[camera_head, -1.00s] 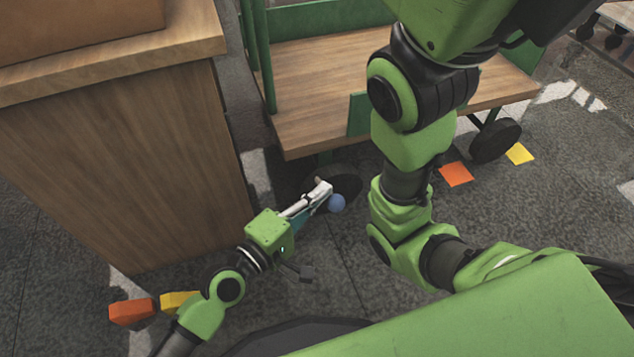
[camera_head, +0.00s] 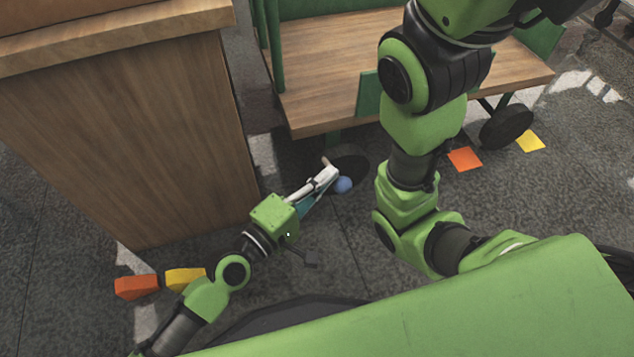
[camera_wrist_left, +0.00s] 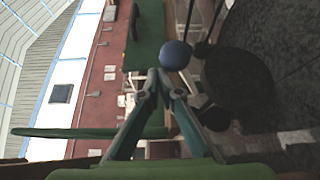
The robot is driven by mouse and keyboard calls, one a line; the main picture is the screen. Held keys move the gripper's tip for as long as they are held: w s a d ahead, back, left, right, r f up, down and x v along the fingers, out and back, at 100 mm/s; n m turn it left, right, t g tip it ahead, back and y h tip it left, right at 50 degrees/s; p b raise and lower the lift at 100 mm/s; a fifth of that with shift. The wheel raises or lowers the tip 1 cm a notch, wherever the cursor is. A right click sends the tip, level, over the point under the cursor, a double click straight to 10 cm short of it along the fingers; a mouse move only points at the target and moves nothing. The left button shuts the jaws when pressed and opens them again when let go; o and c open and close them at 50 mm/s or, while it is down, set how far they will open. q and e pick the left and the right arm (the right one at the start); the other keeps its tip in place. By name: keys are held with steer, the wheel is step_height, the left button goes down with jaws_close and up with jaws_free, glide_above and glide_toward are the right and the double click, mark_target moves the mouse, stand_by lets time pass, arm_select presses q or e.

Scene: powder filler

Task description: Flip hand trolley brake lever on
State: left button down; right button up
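The hand trolley has a wooden deck (camera_head: 325,75), green rails and black wheels. It stands at the upper middle of the head view. A blue ball-shaped knob (camera_head: 343,185), apparently the brake lever's end, sits in front of the near black wheel (camera_head: 352,165). The lever's stem is not clearly visible. My left gripper (camera_head: 328,177) is close beside the knob. In the left wrist view my left gripper's fingertips (camera_wrist_left: 158,82) are together with nothing between them. The blue knob (camera_wrist_left: 175,55) is just past them; contact cannot be told. My right gripper is out of view.
A wooden cabinet (camera_head: 125,140) stands to the left of my left gripper. Orange (camera_head: 136,287) and yellow (camera_head: 186,279) blocks lie near my left forearm. Orange (camera_head: 464,159) and yellow (camera_head: 530,141) floor markers lie by the far wheel (camera_head: 507,126). Grey floor is open around the knob.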

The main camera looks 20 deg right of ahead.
arm_select(q)
steer(key=v, duration=1.2)
steer(key=shift+d, duration=0.1)
